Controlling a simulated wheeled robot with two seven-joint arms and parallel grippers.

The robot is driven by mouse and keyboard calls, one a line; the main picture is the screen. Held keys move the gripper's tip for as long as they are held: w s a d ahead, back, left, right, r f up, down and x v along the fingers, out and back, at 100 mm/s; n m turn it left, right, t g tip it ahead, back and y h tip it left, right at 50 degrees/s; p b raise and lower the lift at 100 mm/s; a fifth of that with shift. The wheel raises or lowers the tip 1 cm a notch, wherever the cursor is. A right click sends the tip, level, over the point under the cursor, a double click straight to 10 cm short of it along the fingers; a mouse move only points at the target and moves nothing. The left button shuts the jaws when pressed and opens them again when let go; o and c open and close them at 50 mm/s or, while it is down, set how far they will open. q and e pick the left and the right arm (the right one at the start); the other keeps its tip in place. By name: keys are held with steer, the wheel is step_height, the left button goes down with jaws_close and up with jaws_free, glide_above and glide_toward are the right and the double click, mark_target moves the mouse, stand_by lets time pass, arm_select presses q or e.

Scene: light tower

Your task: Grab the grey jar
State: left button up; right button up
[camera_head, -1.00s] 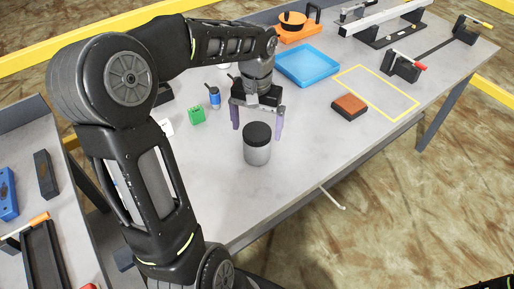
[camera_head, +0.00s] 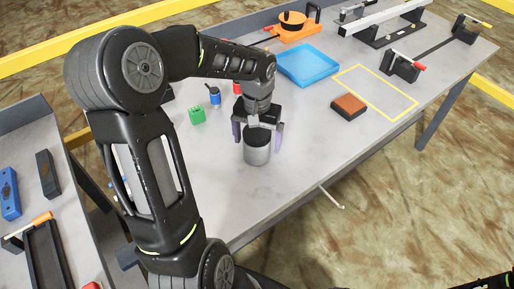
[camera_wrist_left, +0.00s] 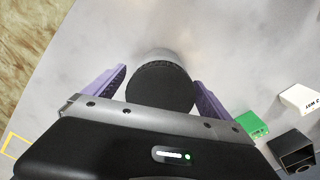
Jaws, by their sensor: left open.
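The grey jar (camera_head: 257,155) with a black lid stands upright on the grey table near its front edge. It also shows from above in the left wrist view, mostly as its black lid (camera_wrist_left: 160,86). My left gripper (camera_head: 258,142) is open, with one purple finger on each side of the jar's top. In the left wrist view the jar lies between the fingers (camera_wrist_left: 160,85), with a gap at each side.
A blue tray (camera_head: 308,65) and a brown block (camera_head: 349,107) lie to the right. The table right of the jar is clear.

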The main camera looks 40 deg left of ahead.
arm_select(q)
steer(key=shift+c, duration=0.5)
steer(key=c, duration=1.6)
steer(key=shift+r, duration=0.1)
step_height(320, 180, up, 10)
steer(key=shift+f+b, duration=0.1)
steer(key=shift+b, duration=0.4)
